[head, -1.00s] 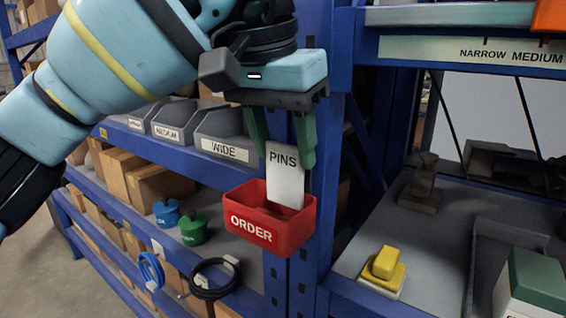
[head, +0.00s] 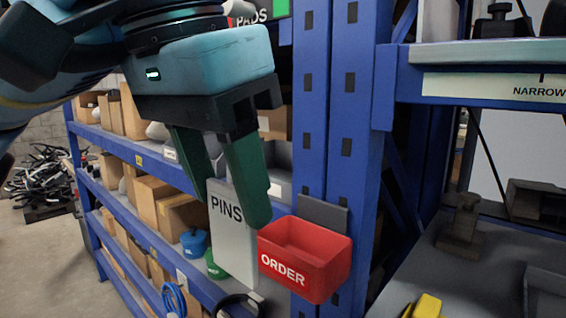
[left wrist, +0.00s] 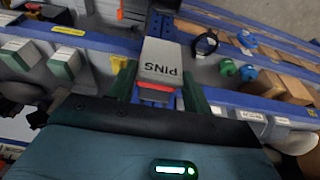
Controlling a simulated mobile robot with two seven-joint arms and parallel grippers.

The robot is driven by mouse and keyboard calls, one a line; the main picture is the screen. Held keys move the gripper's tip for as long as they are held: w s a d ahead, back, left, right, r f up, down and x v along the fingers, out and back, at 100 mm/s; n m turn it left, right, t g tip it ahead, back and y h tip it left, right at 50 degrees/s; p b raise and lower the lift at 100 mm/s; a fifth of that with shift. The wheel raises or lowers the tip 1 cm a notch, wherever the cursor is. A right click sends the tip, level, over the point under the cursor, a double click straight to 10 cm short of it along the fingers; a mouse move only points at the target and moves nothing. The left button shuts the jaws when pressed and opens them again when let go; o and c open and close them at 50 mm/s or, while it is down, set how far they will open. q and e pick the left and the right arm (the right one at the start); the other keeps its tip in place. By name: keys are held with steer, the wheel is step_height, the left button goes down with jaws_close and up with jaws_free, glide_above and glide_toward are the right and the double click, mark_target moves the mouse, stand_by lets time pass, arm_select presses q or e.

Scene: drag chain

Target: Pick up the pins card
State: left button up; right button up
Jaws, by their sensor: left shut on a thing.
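The pins card (head: 232,238) is a white upright card with PINS in black letters. My left gripper (head: 232,190) is shut on its upper part, with green fingers, and holds it in the air left of the red ORDER box (head: 305,262). In the head view the card is clear of the box and hangs in front of the shelves. In the left wrist view the card (left wrist: 160,62) shows between the green fingers, its lettering upside down, with a red part just below it. My right gripper is not in view.
A blue upright post (head: 345,120) stands behind the red box. Blue shelves with cardboard boxes (head: 157,195) run along the left. A grey worktop (head: 440,268) with a yellow part (head: 425,306) lies at the right.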

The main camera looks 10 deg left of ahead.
arm_select(q)
steer(key=s+a, duration=0.3)
steer(key=s, duration=0.2)
steer(key=shift+s+a, duration=0.15)
steer(key=shift+a, duration=0.25)
